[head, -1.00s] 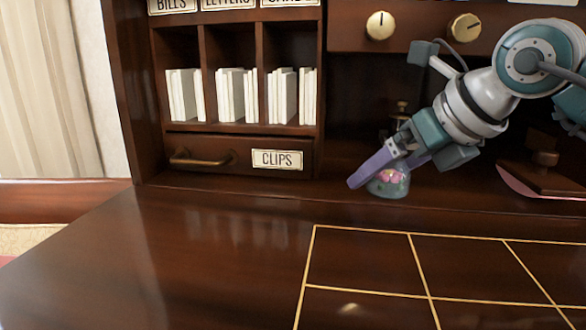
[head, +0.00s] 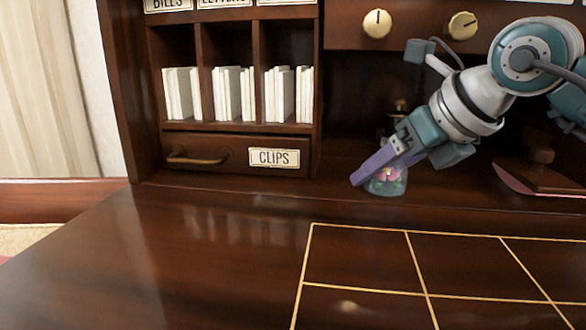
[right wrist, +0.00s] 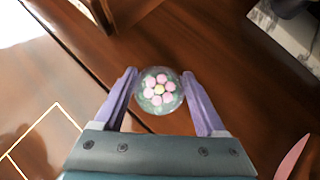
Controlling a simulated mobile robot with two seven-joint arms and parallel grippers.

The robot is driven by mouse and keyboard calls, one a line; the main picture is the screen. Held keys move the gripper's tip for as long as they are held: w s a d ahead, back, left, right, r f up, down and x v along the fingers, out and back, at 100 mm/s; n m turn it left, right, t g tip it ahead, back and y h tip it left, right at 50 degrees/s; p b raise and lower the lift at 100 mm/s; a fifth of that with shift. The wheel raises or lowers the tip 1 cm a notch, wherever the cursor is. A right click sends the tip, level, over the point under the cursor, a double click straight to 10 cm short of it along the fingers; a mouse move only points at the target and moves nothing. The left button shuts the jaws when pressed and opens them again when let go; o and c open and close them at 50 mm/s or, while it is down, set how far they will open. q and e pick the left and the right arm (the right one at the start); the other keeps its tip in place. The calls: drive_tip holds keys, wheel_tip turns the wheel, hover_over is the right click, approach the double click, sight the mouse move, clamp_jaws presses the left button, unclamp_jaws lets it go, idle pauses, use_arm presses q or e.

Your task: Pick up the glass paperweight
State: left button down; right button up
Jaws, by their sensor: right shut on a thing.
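The glass paperweight (head: 388,183) is a clear dome with a pink flower inside. It stands on the desk's back ledge, to the right of the drawer labelled CLIPS. My right gripper (head: 372,176) reaches down to it from the upper right, with its purple fingers at the glass. In the right wrist view the paperweight (right wrist: 159,89) sits between the two fingertips, one on each side, and the gripper is shut on it. In the head view a finger covers part of the dome. My left gripper is out of view.
Pigeonholes with white envelopes (head: 228,95) stand above the CLIPS drawer (head: 235,157) at the left. A brass object (head: 399,106) stands behind the gripper. A wooden-handled blotter (head: 540,172) lies to the right. The desktop (head: 180,255) in front is clear, with a gold-lined grid.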

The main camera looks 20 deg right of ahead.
clamp_jaws()
drive_tip(key=shift+r, duration=0.2)
